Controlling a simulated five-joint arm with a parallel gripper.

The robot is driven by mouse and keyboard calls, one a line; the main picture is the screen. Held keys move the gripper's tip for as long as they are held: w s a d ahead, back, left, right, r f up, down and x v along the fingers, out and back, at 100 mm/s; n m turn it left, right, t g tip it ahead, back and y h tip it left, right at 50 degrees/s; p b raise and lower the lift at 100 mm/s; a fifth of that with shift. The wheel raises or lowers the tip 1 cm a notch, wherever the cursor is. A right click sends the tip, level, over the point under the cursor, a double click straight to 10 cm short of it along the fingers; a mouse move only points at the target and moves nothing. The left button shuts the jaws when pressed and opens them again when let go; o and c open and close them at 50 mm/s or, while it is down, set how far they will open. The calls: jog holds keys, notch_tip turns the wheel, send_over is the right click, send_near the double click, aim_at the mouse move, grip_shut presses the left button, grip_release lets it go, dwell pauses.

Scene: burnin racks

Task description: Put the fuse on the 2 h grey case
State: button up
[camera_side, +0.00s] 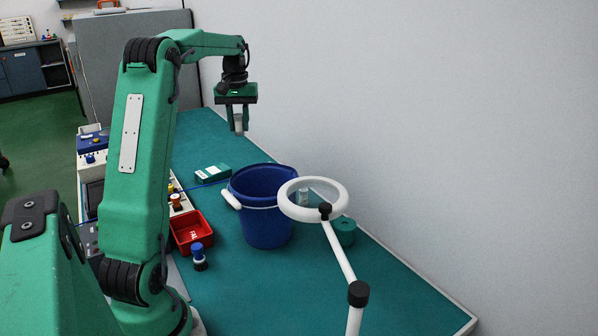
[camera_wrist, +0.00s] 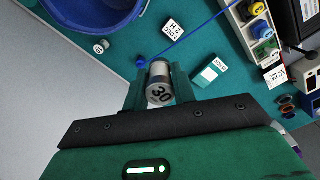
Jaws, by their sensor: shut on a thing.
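My gripper (camera_side: 238,128) is raised above the far part of the bench, behind the blue bucket. It is shut on the fuse, a short pale cylinder with metal ends. In the wrist view the fuse (camera_wrist: 160,84) sits between the fingers (camera_wrist: 159,90), its end marked 30 facing the camera. A white label reading 2 H (camera_wrist: 173,29) shows beyond the fuse, near a blue cord. I cannot tell which case it belongs to. Pale equipment with coloured knobs (camera_wrist: 243,30) stands at the right of the wrist view. A grey case is not clearly identifiable.
A blue bucket (camera_side: 262,212) stands mid-bench, with a red bin (camera_side: 190,232) left of it. A green-and-white box (camera_side: 213,173) lies behind. A white ring lamp (camera_side: 347,203) stands in front. Another small cylinder (camera_wrist: 101,47) is near the bucket. The front right bench is clear.

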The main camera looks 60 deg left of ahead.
jog(key=shift+n, duration=0.5)
jog(key=shift+s+a+f, duration=0.4)
jog(key=shift+s+f, duration=0.05)
jog(key=shift+f, duration=3.05)
jog(key=shift+s+a+f, duration=0.45)
jog(key=shift+f, duration=3.05)
jog(key=shift+s+a+f, duration=0.4)
jog(key=shift+s+f, duration=0.05)
jog(key=shift+f, duration=3.05)
jog(key=shift+f, duration=0.1)
jog(key=o, duration=1)
notch_tip(320, 180, up, 12)
